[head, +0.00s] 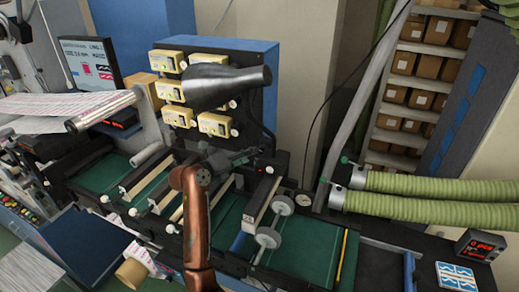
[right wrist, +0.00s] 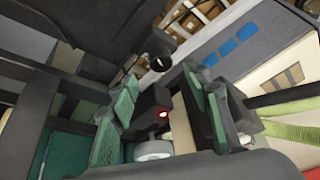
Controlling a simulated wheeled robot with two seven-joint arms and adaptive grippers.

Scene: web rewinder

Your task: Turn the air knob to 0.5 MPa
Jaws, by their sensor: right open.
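A small round white dial (head: 307,198), its reading too small to make out, sits on the machine's right edge. In the right wrist view a dark round knob-like part (right wrist: 160,45) with a small pale mark lies beyond the fingertips; I cannot tell for certain that it is the air knob. My right gripper (head: 238,158), at the end of the copper-coloured arm, is over the green machine bed, left of the dial. In the wrist view its green-padded fingers (right wrist: 160,85) are apart, with nothing held between them. My left gripper is not in view.
White rollers (head: 283,205) stand close right of my gripper. Green hoses (head: 435,188) run along the right. A red-digit display (head: 480,245) sits at the right front.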

